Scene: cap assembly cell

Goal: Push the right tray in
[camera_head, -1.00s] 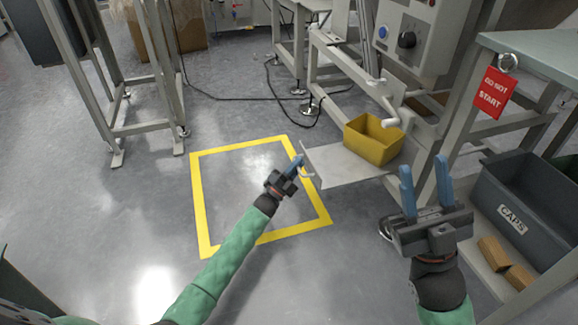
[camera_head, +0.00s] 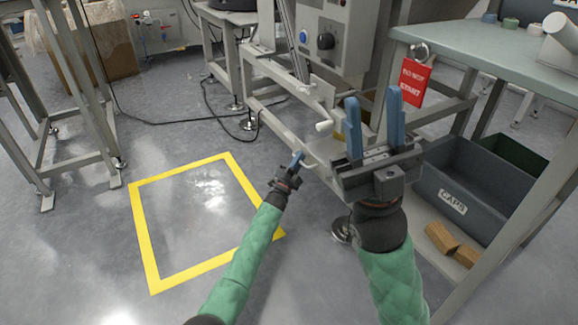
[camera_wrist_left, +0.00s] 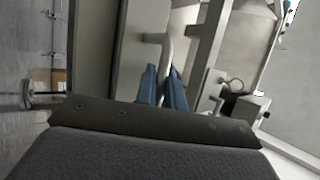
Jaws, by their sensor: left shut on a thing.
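The right tray (camera_head: 322,155) is a pale metal plate low under the machine in the head view, mostly hidden behind my right gripper. Its thin bent handle (camera_head: 309,164) sticks out at the front. My left gripper (camera_head: 298,160) is shut on this handle. In the left wrist view its blue fingers (camera_wrist_left: 160,86) close around the pale handle bar (camera_wrist_left: 161,45). My right gripper (camera_head: 374,118) is open and empty, raised nearer the camera with its fingers pointing up. The yellow bin seen on the tray earlier is out of sight now.
A grey CAPS crate (camera_head: 470,185) and wooden blocks (camera_head: 440,238) sit on the shelf at right, under a table (camera_head: 480,58). A red tag (camera_head: 414,82) hangs there. A white crank handle (camera_head: 324,127) sticks out above the tray. The yellow-outlined floor square (camera_head: 205,265) is clear.

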